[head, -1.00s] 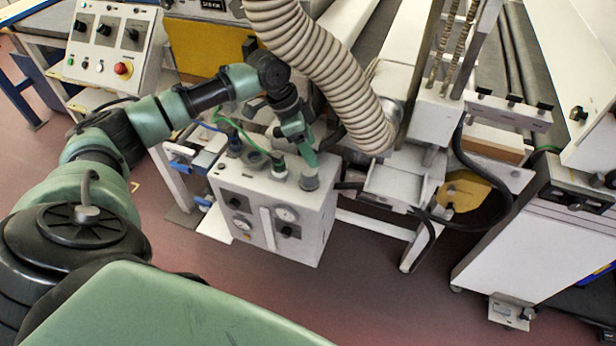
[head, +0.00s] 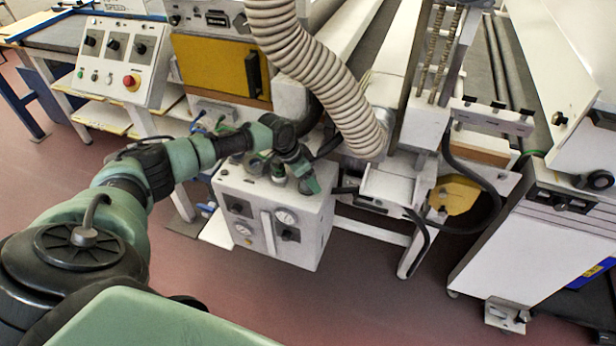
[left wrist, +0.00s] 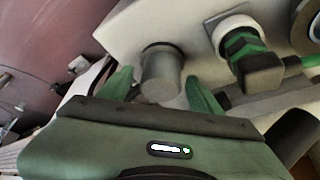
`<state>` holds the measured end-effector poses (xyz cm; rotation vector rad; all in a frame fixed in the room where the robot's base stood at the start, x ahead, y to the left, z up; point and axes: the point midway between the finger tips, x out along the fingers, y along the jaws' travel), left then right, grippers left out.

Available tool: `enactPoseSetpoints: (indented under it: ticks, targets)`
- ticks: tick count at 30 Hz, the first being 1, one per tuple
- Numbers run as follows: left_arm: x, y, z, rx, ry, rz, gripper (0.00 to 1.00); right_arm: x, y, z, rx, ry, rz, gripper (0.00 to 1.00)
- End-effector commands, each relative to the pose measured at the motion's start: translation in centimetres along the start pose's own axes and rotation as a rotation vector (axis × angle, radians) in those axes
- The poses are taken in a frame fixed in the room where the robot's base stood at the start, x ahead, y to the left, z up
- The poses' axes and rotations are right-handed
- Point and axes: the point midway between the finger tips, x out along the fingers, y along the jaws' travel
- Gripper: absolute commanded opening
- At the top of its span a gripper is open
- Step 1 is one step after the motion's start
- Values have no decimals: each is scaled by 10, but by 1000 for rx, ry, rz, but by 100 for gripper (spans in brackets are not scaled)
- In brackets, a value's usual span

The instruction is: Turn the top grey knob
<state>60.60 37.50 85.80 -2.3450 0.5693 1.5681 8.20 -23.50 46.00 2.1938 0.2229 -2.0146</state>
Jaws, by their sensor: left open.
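The top grey knob (left wrist: 161,72) is a short grey cylinder on the upper face of a white control box (head: 318,222). In the left wrist view my left gripper (left wrist: 160,88) is open, with one green finger on each side of the knob and small gaps showing. Whether a finger touches it cannot be told. In the head view my left gripper (head: 311,185) is over the box's top right end and mostly hides the knob. My right gripper is not in view.
A green and black fitting (left wrist: 248,58) stands right beside the knob. A ribbed hose (head: 318,70) hangs behind the box. Gauges and black knobs are on the box's front. A console (head: 150,92) with a red button stands at left. The floor in front is clear.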

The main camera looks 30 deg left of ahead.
Motion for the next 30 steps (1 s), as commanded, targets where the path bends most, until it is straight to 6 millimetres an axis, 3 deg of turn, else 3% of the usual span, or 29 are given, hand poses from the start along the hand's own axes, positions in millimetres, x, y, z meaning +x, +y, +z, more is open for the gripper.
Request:
enactPoseSetpoints:
  ticks: [6,12,13,17,24,30]
  targets:
    - [0,0,0,0,1,0,62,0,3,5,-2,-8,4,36]
    - [0,0,0,0,1,0,6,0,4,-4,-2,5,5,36]
    - [0,0,0,0,1,0,2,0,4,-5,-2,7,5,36]
    - [2,0,0,18,0,7,2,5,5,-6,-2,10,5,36]
    - [4,-1,1,176,2,73,2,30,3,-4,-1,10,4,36]
    - [1,0,0,257,3,106,2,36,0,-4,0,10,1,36]
